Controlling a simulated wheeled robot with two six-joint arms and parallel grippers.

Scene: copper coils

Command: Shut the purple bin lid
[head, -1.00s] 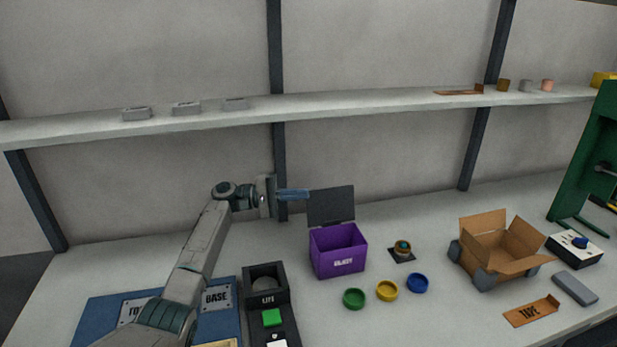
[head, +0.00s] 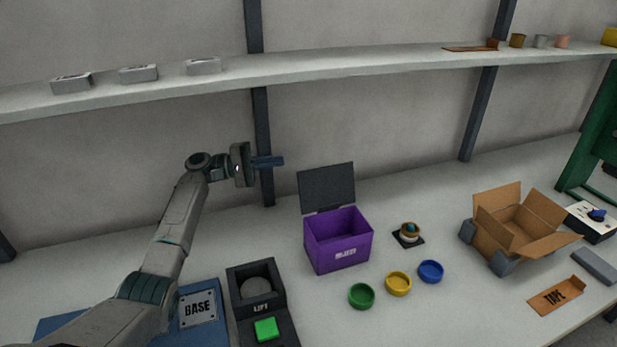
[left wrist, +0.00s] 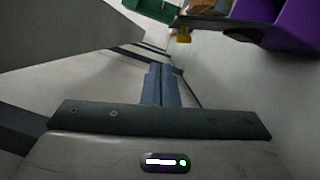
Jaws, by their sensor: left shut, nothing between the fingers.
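The purple bin (head: 338,244) stands upright on the bench in the head view. Its dark grey lid (head: 327,187) stands up open at the bin's back edge. My left gripper (head: 279,161) is shut and empty, in the air to the left of the lid and near the height of its top. In the left wrist view the shut blue-grey fingers (left wrist: 160,88) point ahead, and part of the purple bin (left wrist: 291,28) shows at the top right. My right gripper is not in view.
A black LIFT box (head: 256,283) with a green button stands left of the bin. Green, yellow and blue cups (head: 398,284) lie front right, with an open cardboard box (head: 518,229) farther right. A shelf (head: 330,73) runs above along the wall.

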